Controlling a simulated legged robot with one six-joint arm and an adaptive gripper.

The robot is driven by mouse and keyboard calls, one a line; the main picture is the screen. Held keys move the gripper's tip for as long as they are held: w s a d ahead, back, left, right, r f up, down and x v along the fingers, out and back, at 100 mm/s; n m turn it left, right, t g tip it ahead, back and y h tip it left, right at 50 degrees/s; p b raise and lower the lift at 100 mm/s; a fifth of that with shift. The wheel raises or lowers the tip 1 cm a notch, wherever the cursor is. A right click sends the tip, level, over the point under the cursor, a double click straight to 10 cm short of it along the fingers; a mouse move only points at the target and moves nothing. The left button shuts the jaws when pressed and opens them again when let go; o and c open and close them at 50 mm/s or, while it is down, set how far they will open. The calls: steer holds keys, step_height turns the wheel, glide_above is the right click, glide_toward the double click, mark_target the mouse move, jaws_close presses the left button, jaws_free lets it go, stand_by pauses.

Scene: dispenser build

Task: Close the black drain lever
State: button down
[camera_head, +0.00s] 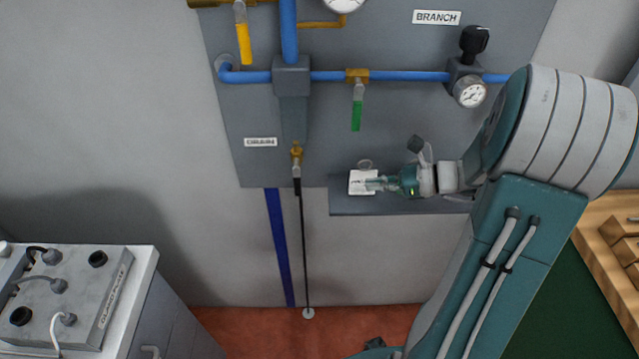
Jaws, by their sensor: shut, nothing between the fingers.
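The black drain lever (297,186) hangs straight down from a small brass valve (297,155), below the grey block on the blue pipe and right of the DRAIN label (261,142). A thin dark line runs on below it to the floor. My gripper (372,184) points left, to the right of the lever and apart from it. It is shut and empty, in front of or over a small white card on the grey shelf. Its fingertips are small and hard to make out against the card.
A grey shelf (345,205) lies under my gripper. A green lever (356,115) and a yellow lever (244,44) hang from other valves. A gauge (470,92) is at the right. A grey gland-plate box (75,290) stands at lower left. The wall between lever and gripper looks clear.

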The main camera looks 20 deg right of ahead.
mark_target(299, 190)
steer(key=r+x, duration=0.1)
steer(key=x, duration=1.2)
steer(key=shift+w+a, duration=0.3)
steer(key=shift+a, duration=0.05)
steer(key=shift+a+f+t+y, duration=0.25)
steer(key=shift+f+t+y, duration=0.15)
steer(key=shift+y, duration=0.3)
steer(key=shift+w+a+f+m+t+y, duration=0.1)
steer(key=shift+w+a+t+y, duration=0.1)
steer(key=shift+a, duration=0.35)
steer(key=shift+w+a+f+m+t+y, duration=0.1)
steer(key=shift+w+a+y, duration=0.1)
steer(key=shift+a, duration=0.35)
steer(key=shift+w+a+f+m+t+y, duration=0.1)
steer(key=shift+w+a+y, duration=0.1)
steer(key=shift+a, duration=0.35)
steer(key=shift+w+a+r, duration=0.2)
steer(key=shift+a+r, duration=0.05)
steer(key=shift+a, duration=0.3)
steer(key=shift+w+a+r, duration=0.2)
steer(key=shift+a+r, duration=0.05)
steer(key=shift+a, duration=0.35)
steer(key=shift+r, duration=0.1)
steer(key=v, duration=1.2)
steer(key=shift+w, duration=0.1)
